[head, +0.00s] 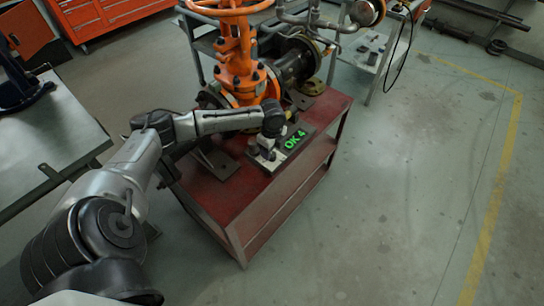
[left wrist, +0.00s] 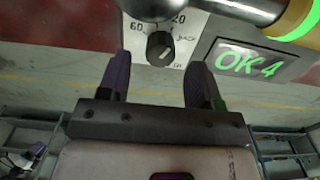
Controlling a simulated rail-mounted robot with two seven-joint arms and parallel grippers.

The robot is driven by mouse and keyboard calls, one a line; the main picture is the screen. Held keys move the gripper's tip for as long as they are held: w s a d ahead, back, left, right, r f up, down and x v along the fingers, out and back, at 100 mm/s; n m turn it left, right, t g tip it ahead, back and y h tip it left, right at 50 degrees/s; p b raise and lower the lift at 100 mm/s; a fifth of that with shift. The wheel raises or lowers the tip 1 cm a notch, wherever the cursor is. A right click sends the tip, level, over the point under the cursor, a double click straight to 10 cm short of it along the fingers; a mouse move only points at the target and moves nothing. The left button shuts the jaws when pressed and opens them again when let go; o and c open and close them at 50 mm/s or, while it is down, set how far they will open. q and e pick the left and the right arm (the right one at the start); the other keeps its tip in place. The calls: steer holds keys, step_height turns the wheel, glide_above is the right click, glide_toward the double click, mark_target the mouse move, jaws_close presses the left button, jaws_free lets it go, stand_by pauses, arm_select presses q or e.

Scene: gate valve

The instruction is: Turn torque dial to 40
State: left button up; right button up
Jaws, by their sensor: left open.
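The torque dial (left wrist: 160,46) is a black knob on a white plate with printed numbers, 60 and 20 among them, at the top middle of the left wrist view. My left gripper (left wrist: 160,66) is open, with its two dark fingers apart on either side of the dial's line. I cannot tell whether the fingers reach around the knob; no contact shows. Beside the dial a dark display (left wrist: 250,64) reads "OK 4" in green; it also shows in the head view (head: 294,140). In the head view my left gripper (head: 264,155) hangs over the red table and hides the dial. My right gripper is out of view.
The orange gate valve (head: 240,72) stands on the red table (head: 225,205) behind my left arm. A metal cylinder with a green ring (left wrist: 297,25) crosses the upper right of the left wrist view. The floor right of the table is clear.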

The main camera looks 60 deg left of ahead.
mark_target(272, 156)
arm_select(q)
steer(key=shift+f+b, duration=0.35)
steer(key=shift+f, duration=1.1)
steer(key=shift+c, duration=1.4)
steer(key=c, duration=0.6)
steer(key=shift+r+p, duration=0.15)
steer(key=shift+p, duration=0.3)
steer(key=shift+c, duration=0.3)
steer(key=n+p, duration=0.6)
steer(key=p, duration=0.5)
steer(key=shift+r, duration=0.15)
steer(key=shift+n+p, duration=1.1)
steer(key=shift+p, duration=0.15)
steer(key=shift+f+n+p, duration=0.25)
steer(key=shift+n+p, duration=0.1)
steer(key=shift+n, duration=0.05)
